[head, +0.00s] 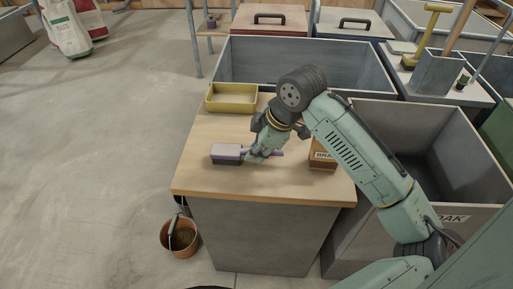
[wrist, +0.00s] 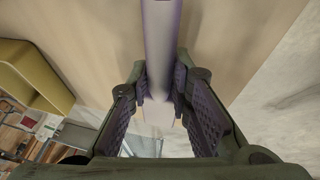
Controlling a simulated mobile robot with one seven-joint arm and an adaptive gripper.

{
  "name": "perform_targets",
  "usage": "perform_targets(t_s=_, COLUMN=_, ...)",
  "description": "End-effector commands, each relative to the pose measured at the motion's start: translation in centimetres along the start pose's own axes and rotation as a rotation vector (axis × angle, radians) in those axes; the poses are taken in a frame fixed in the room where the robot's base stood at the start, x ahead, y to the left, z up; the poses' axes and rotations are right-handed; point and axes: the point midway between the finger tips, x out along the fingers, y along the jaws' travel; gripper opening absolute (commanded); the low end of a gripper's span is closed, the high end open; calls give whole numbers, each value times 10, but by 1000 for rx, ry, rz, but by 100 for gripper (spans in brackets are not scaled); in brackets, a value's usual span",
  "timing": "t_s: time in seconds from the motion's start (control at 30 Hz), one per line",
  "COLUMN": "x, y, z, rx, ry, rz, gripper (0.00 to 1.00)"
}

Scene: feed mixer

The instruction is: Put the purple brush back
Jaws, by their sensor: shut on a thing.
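The purple brush (head: 227,152) is over the wooden tabletop (head: 215,185), its block head to the left and its handle pointing right. I cannot tell whether it touches the top. My gripper (head: 261,154) is shut on the brush handle, coming down from above. In the wrist view the pale purple handle (wrist: 160,45) runs between the two ridged finger pads; the brush head is out of that view.
A yellow tray (head: 232,106) stands at the back left of the tabletop. A small brown box (head: 322,160) with partly hidden lettering is at the right. Grey bins (head: 310,60) lie behind and to the right.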

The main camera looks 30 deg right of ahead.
Motion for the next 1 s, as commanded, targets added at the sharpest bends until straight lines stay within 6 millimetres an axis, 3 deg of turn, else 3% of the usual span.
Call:
perform_targets(t_s=0.1, x=4, y=-1, z=1, rx=0, ry=1, rz=0, gripper=0)
perform_targets(t_s=0.13, x=4, y=-1, z=1, rx=0, ry=0, rz=0, gripper=20)
perform_targets(t_s=0.43, x=3, y=-1, z=1, rx=0, ry=0, rz=-1, gripper=39)
perform_targets(t_s=0.83, x=-4, y=0, z=0, rx=1, ry=0, rz=1, gripper=39)
perform_targets(t_s=1.0, x=-33, y=1, z=0, rx=1, ry=1, rz=3, gripper=39)
